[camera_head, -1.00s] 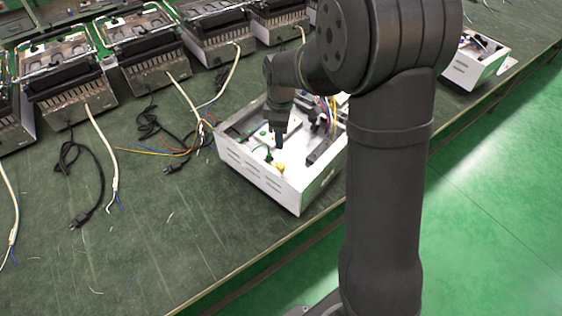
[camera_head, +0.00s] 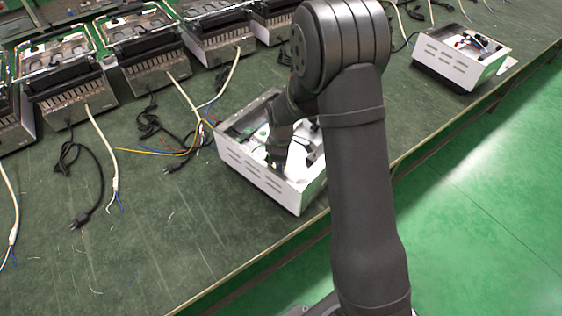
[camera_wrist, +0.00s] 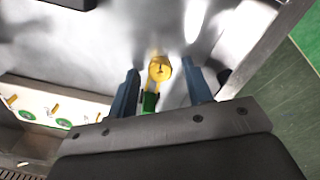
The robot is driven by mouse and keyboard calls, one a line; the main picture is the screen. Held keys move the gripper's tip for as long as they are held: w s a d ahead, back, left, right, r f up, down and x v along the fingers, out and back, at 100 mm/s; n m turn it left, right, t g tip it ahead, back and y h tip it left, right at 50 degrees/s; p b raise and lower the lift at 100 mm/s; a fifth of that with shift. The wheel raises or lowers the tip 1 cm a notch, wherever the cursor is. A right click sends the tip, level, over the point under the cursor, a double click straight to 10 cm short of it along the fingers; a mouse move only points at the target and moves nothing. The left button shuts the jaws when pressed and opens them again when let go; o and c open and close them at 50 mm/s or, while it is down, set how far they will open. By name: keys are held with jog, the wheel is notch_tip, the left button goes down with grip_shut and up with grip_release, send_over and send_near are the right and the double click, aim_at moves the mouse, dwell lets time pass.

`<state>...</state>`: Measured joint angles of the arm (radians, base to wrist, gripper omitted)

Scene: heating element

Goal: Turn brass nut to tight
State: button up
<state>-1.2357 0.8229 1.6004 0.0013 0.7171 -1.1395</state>
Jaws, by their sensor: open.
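The brass nut (camera_wrist: 160,70) shows in the wrist view near the inner wall of the white metal box, with a green and yellow wire (camera_wrist: 149,101) at it. My gripper (camera_wrist: 166,88) is open, with one blue-grey finger on each side of the nut. A gap shows between the nut and each finger, so I cannot see contact. In the head view my gripper (camera_head: 277,160) reaches down into the white box (camera_head: 262,168), and the nut is hidden behind it.
A plate with green rings and brass posts (camera_wrist: 40,112) lies to the left in the wrist view. The box walls stand close around my gripper. Several heater units (camera_head: 65,85) line the table's back, with loose cables in front. Another white box (camera_head: 455,60) stands at right.

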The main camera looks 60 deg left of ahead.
jog(key=shift+c, duration=0.5)
jog(key=c, duration=0.9)
